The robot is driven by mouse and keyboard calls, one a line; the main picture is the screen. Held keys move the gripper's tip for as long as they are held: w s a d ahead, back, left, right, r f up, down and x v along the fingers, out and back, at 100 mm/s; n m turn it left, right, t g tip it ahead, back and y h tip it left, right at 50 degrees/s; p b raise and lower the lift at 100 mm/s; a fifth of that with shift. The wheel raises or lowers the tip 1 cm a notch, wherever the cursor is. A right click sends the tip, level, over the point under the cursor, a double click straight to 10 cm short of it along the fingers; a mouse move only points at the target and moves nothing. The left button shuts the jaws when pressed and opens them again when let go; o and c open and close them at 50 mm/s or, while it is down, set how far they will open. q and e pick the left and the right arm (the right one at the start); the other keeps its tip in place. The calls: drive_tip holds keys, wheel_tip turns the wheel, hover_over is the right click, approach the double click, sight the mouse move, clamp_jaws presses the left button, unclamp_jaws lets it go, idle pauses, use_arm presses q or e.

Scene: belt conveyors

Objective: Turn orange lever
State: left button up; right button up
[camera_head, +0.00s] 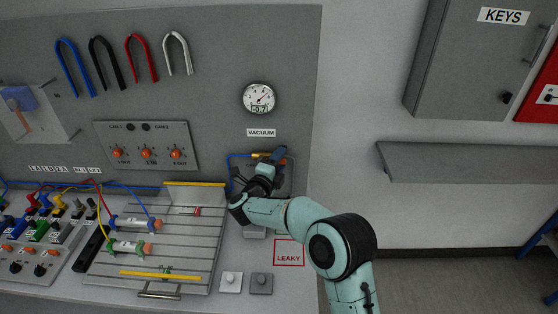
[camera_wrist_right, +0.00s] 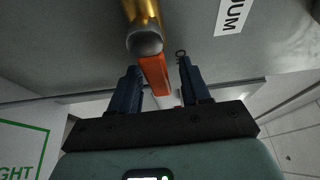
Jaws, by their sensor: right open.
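The orange lever (camera_wrist_right: 155,75) shows in the right wrist view, next to the grey round end of a brass valve body (camera_wrist_right: 143,22). My right gripper (camera_wrist_right: 161,82) is open. Its two dark blue fingers stand on either side of the lever, with the lever nearer the left finger; I cannot tell whether they touch. In the head view the brass body (camera_head: 260,155) shows below the VACUUM label, and my right gripper (camera_head: 278,156) is at its right, largely hiding the lever. My left gripper is not in view.
A vacuum gauge (camera_head: 258,98) is on the grey panel above the valve. A slatted board (camera_head: 205,240) with pneumatic cylinders lies left of my right arm. Light and dark grey buttons (camera_head: 261,283) and a red LEAKY square (camera_head: 289,253) are in front. A grey shelf (camera_head: 460,163) is at right.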

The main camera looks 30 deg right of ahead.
clamp_jaws()
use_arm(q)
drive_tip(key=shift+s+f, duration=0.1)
